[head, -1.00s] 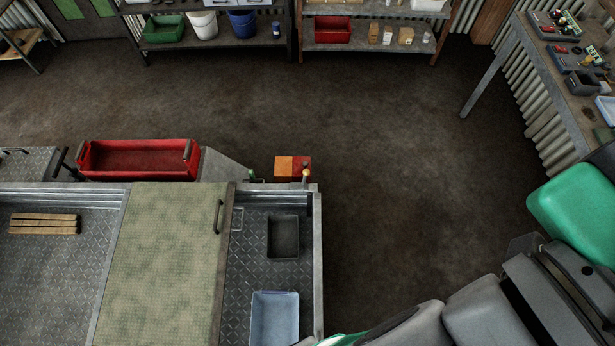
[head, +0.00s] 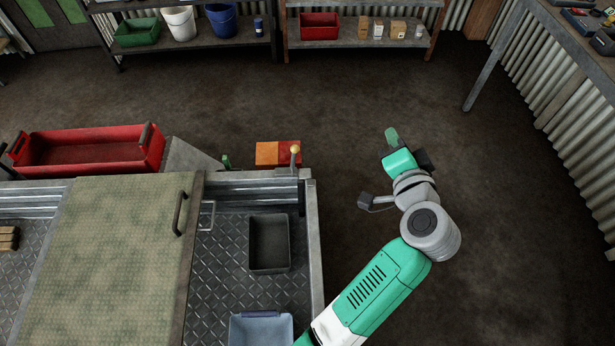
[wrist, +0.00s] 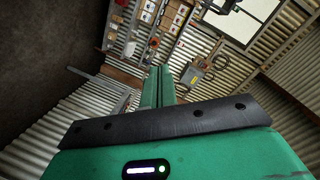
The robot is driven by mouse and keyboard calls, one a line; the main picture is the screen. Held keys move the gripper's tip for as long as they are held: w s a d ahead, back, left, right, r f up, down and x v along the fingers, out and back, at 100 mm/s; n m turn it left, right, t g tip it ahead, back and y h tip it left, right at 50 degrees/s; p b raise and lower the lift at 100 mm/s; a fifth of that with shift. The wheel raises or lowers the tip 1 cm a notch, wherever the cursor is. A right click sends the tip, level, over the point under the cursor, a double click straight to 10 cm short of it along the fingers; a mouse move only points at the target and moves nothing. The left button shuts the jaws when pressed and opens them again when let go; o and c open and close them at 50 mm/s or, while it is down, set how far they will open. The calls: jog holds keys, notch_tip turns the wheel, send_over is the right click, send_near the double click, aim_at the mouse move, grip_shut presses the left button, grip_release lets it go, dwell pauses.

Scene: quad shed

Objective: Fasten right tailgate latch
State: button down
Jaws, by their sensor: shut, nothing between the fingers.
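In the wrist view the fingers (wrist: 157,88) point toward a wall with shelves, and no latch shows there.
A black tray (head: 269,244) and a blue-grey bin (head: 261,330) sit in the bed. An orange and red box (head: 277,153) is behind the lever. A red crate (head: 92,148) is at left. A workbench (head: 560,40) stands far right. The floor around my gripper is clear.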

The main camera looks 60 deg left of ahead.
aim_at(294, 159)
jog(key=s+a+f+m+g+y+b, duration=0.1)
jog(key=s+a+f+g+b, duration=0.1)
jog(key=f, duration=0.9)
jog(key=s+a+f+g+y+b, duration=0.1)
jog(key=s+a+f+g+b, duration=0.2)
jog(key=f, duration=0.7)
jog(key=s+a+b, duration=0.1)
jog(key=a+b, duration=0.1)
jog(key=b, duration=0.1)
jog(key=shift+s+f+m+y+b, duration=0.25)
jog(key=shift+f+m+y+b, duration=0.15)
jog(key=s+a+f+b, duration=0.1)
jog(key=a+b, duration=0.3)
jog(key=a, duration=0.9)
jog(key=shift+s+b, duration=0.3)
jog(key=shift+s, duration=0.1)
